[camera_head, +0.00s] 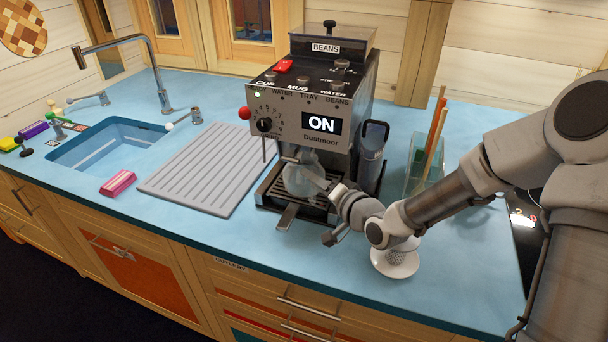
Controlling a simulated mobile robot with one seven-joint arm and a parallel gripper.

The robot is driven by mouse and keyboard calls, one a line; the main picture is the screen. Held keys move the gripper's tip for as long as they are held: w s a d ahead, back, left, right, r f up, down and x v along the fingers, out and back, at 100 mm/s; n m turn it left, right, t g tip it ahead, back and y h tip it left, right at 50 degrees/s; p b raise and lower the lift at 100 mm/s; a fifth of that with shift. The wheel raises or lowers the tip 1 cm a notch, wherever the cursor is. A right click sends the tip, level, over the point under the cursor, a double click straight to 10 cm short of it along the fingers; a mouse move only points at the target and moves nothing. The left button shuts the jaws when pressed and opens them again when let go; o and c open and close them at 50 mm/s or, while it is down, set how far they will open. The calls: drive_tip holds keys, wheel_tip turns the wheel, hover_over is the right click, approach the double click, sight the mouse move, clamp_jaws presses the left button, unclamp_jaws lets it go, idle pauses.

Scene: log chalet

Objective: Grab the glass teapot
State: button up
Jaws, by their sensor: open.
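A rounded, see-through glass vessel, which looks like the glass teapot (300,178), stands at the front of the coffee machine (318,100), over its drip tray (272,192). My gripper (328,187) reaches in from the right, at the right side of the glass, low in front of the machine. Its jaws are open. The fingers are small and partly merge with the glass, so I cannot tell whether they touch it or stand around its handle. The glass's right side is partly hidden by my gripper.
A ribbed grey drainboard (205,172) lies left of the machine, beside the sink (110,146). A pink sponge (118,184) lies near the counter's front edge. A clear container with wooden sticks (424,168) stands behind my arm.

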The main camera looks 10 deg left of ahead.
drive_tip(key=shift+c, duration=0.3)
clamp_jaws()
idle(1.0)
drive_tip(key=shift+r, duration=0.1)
